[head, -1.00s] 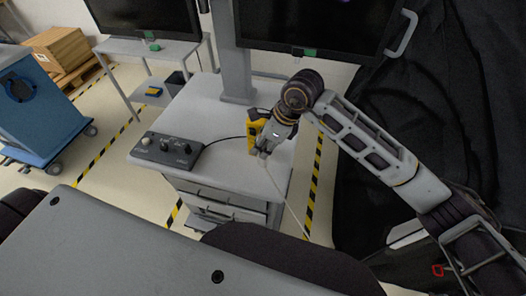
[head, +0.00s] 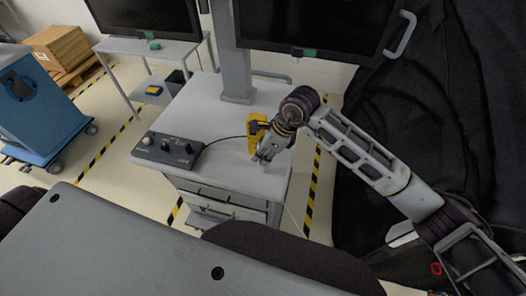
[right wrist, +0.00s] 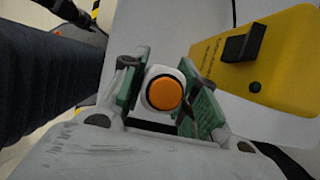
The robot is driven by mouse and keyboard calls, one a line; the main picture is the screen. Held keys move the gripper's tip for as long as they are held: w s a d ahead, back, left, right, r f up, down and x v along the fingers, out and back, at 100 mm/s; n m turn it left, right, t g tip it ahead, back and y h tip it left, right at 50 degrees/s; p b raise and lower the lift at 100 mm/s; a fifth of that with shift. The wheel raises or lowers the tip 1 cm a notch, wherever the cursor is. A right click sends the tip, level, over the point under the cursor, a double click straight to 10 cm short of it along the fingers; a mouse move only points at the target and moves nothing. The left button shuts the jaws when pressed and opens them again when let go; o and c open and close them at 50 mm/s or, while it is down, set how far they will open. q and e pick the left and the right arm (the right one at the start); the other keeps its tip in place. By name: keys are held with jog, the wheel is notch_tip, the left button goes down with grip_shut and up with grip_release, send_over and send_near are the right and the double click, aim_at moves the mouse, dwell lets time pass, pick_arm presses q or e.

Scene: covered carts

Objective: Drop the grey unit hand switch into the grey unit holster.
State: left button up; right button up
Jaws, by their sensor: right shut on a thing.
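The hand switch (right wrist: 163,92) is a white round-cornered body with an orange button, facing the camera in the right wrist view. My right gripper (head: 263,161) is shut on it, with green-padded fingers on both sides. In the head view they are over the front right of the grey cart top (head: 215,110), just in front of a yellow unit. The switch is mostly hidden there. The grey control unit (head: 167,150), with knobs, sits at the cart's front left. I cannot make out its holster for certain. My left gripper is not in view.
The yellow unit (head: 254,133) with a black bracket stands close beside the gripper; it also shows in the right wrist view (right wrist: 275,62). A dark cable runs between it and the grey unit. A monitor (head: 310,25) overhangs the back. Black drapery (head: 440,110) hangs at the right.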

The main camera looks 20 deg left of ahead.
jog(key=shift+f, duration=0.1)
jog(key=o, duration=0.8)
jog(key=b+v, duration=0.2)
jog(key=v, duration=1)
jog(key=shift+b, duration=0.4)
jog(key=shift+a, duration=0.15)
